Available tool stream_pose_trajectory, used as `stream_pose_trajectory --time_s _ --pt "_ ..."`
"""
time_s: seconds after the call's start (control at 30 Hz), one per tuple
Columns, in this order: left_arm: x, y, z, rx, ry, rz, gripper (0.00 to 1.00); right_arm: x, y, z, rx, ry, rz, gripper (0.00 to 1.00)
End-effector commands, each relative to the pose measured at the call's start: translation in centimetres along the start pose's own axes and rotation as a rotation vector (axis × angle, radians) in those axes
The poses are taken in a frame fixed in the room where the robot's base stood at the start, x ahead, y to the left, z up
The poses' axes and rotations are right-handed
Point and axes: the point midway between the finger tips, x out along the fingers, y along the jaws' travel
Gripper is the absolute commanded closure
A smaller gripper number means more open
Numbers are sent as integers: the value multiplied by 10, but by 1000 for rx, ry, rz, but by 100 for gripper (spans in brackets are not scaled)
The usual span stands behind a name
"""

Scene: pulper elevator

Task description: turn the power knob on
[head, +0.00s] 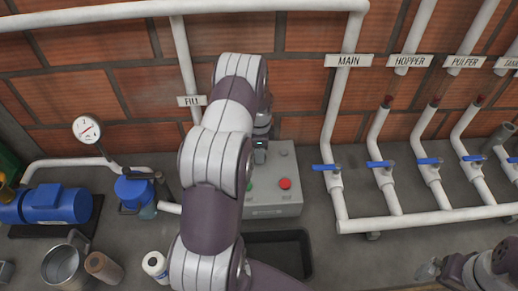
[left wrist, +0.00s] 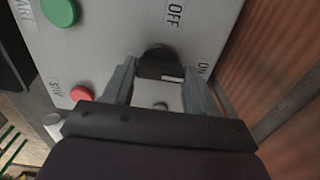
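The power knob (left wrist: 160,62) is black with a white mark and sits on a grey control box (head: 275,208), between the OFF and ON labels in the left wrist view. The white mark is on the side toward the ON label. My left gripper (left wrist: 159,70) has its two fingers on either side of the knob and appears shut on it; finger contact is hard to see. In the head view my left gripper (head: 260,150) reaches the top of the box, and my arm hides the knob. My right gripper (head: 428,270) is at the lower right, away from the box, too small to read.
The box also has a red button (head: 285,184) and a green button (left wrist: 60,11). White pipes with blue valve handles (head: 380,164) stand to the right. A blue motor (head: 55,203), a metal pot (head: 64,267) and a paper roll (head: 156,266) are at left.

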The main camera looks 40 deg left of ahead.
Motion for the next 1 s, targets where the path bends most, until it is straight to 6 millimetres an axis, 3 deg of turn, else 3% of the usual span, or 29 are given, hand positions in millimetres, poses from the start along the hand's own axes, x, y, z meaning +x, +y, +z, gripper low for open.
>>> stream_pose_trajectory --time_s 0.03,0.07,0.1,0.37,0.47,0.8,1.0 --pt "-2 -2 0 3 1 -7 30 0 0 0 0 0 0 0" --pt "-2 -2 0 3 1 -6 20 0 0 0 0 0 0 0" --pt "-2 -2 0 2 1 -6 17 0 0 0 0 0 0 0" --pt "-2 -1 0 1 0 -3 17 0 0 0 0 0 0 0" --pt "-11 -2 0 1 1 -6 17 5 0 0 0 0 0 0" --pt "-97 -2 -1 1 1 -9 17 27 0 3 0 0 0 0" --pt "-125 -1 0 2 0 -4 17 31 0 4 0 0 0 0"
